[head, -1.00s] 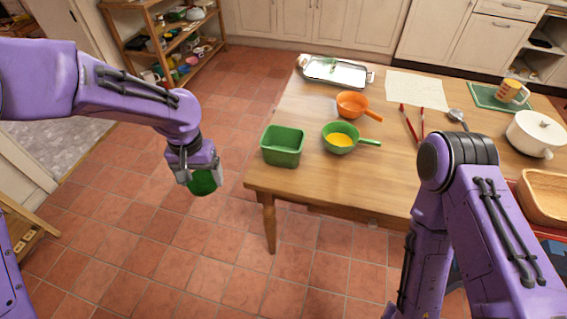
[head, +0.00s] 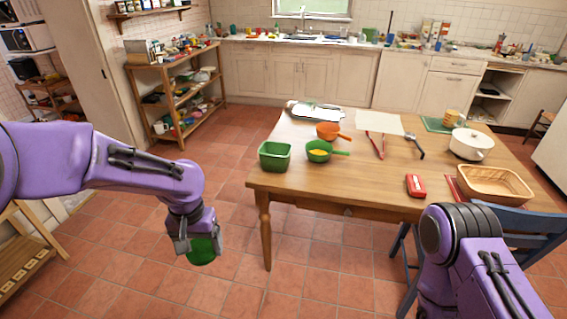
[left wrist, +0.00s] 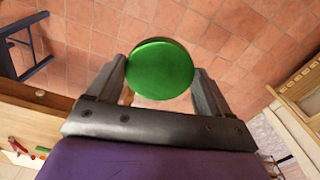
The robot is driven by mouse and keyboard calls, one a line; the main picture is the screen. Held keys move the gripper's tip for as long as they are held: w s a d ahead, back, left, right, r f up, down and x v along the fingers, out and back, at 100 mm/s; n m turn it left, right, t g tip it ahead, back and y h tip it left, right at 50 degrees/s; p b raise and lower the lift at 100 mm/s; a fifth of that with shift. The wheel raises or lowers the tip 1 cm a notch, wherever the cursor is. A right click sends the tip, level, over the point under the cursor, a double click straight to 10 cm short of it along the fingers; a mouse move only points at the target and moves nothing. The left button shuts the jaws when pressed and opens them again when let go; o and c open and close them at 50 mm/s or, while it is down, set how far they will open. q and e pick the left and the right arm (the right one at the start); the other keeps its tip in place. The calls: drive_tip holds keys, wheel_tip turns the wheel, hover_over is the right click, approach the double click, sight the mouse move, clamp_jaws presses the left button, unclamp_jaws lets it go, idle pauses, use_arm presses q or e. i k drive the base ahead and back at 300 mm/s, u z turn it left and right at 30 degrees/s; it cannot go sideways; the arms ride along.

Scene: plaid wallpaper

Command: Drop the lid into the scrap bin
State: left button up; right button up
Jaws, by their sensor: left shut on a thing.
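The lid (head: 203,252) is a round green disc. My left gripper (head: 200,241) is shut on it and holds it over open floor, left of the table. The left wrist view shows the lid (left wrist: 160,69) between the two fingers of the left gripper (left wrist: 160,82). An open green rectangular tub (head: 275,164) stands on the table's near left corner, above and right of the lid in the head view; I cannot tell for certain whether it is the scrap bin. My right arm shows at lower right, but its gripper is out of frame.
The wooden table (head: 330,184) also carries a green pan (head: 318,147), an orange pan (head: 327,130), a red box (head: 415,185), a wicker basket (head: 495,183) and a white pot (head: 470,145). A blue chair (head: 530,229) stands at the right. The tiled floor around the lid is clear.

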sight(272, 165)
drive_tip(key=z, duration=0.7)
drive_tip(key=i, duration=1.35)
drive_tip(key=u, duration=0.4)
